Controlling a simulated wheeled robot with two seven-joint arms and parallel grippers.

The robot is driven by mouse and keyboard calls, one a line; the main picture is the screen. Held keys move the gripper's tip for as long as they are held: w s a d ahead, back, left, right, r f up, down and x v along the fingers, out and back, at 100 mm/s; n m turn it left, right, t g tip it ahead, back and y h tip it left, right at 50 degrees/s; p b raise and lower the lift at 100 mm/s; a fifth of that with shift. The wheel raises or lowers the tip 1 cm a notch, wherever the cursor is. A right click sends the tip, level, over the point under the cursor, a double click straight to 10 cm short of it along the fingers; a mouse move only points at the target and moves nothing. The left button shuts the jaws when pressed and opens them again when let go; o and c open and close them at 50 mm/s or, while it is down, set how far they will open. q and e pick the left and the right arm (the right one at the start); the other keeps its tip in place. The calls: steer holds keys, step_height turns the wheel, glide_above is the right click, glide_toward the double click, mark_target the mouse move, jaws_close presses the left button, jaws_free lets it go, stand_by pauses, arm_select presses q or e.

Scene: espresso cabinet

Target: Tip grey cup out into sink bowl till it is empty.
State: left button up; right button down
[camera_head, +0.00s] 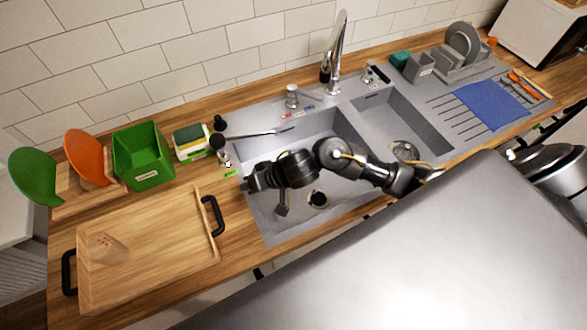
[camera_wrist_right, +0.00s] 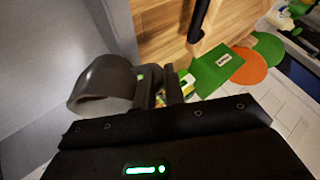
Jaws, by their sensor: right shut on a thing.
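My right gripper (camera_head: 252,183) reaches leftward over the left part of the sink bowl (camera_head: 328,218). In the right wrist view its fingers (camera_wrist_right: 160,88) are shut on the grey cup (camera_wrist_right: 98,84), which sits to the left of the fingertips. The cup is dark grey and lies well tilted, not upright. The fingers seem to be at its handle side; the exact grip is hard to see. In the head view the cup cannot be made out clearly beside the gripper. My left gripper does not show.
A tap (camera_head: 336,58) stands behind the bowl. A wooden board (camera_head: 150,245), green box (camera_head: 142,155) and sponge holder (camera_head: 193,142) stand left. A blue mat (camera_head: 490,103) and dish rack (camera_head: 455,72) are right.

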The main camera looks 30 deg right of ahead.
steer(key=shift+d+r, duration=0.15)
steer(key=shift+d, duration=0.4)
steer(key=shift+s+d+r+y, duration=0.2)
steer(key=shift+d+r+y, duration=0.1)
steer(key=shift+y, duration=0.2)
steer(key=shift+s+d+r+m+t+y, duration=0.1)
steer(key=shift+d+r+m+t+y, duration=0.25)
steer(key=shift+d+r+y, duration=0.45)
steer(key=shift+s+d+r+m+t+y, duration=0.1)
steer(key=shift+d+r+m+t+y, duration=0.2)
steer(key=shift+d+r+y, duration=0.5)
stand_by(0.8)
steer(key=shift+a+f+y, duration=0.2)
steer(key=shift+f+y, duration=0.05)
steer(key=shift+y, duration=0.05)
steer(key=shift+s+d+r+m+t+y+b, duration=0.15)
steer(key=shift+d+r+t+y+b, duration=0.3)
steer(key=shift+b, duration=1.3)
steer(key=shift+s+d+r+m+t+y+b, duration=0.15)
steer(key=shift+d+y+b, duration=0.4)
steer(key=shift+b, duration=1.2)
steer(key=shift+w+r, duration=0.1)
